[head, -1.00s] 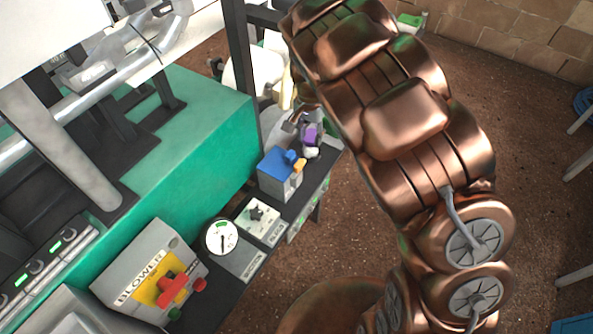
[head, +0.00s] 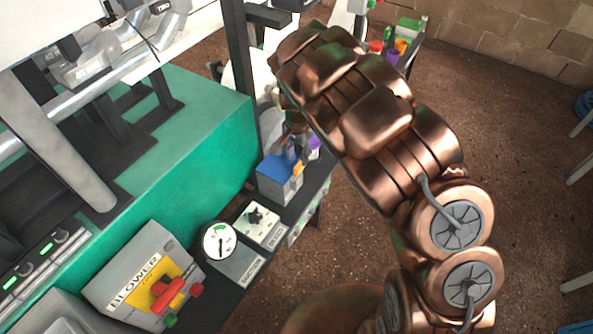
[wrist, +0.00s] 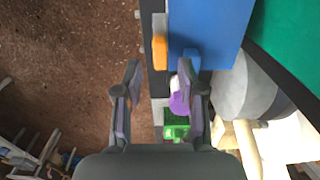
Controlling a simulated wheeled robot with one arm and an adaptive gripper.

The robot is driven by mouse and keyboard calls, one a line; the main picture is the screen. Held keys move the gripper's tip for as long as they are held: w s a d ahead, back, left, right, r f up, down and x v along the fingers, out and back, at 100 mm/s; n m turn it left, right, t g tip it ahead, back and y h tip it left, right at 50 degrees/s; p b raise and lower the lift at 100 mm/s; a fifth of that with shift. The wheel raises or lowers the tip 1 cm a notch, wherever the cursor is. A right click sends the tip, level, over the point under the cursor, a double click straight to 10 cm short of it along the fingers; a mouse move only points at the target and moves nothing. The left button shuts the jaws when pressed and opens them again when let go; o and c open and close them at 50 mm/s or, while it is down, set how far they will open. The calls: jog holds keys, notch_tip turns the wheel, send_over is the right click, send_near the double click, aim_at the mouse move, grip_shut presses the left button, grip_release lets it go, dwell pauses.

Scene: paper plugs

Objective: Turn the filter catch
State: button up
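A grey box with a blue lid (head: 275,165) stands on the dark ledge. An orange tab (head: 298,169) sits at its right edge and looks like the filter catch. My gripper (wrist: 160,76) is open and empty. Its fingers are apart, with the orange tab just ahead of the gap between them. In the head view my gripper (head: 291,146) partly hides the box's far side.
A purple item (wrist: 179,102) and a green item (wrist: 176,127) lie below, between and behind the fingers. A gauge (head: 219,241), a dial plate (head: 257,223) and the blower box (head: 150,277) line the ledge. The green machine bed (head: 200,150) is at left. Open floor lies right.

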aim_at(298, 166)
jog(key=shift+f, duration=0.5)
jog(key=shift+f, duration=0.15)
jog(key=shift+f+b, duration=0.55)
jog(key=shift+f, duration=1.3)
grip_shut()
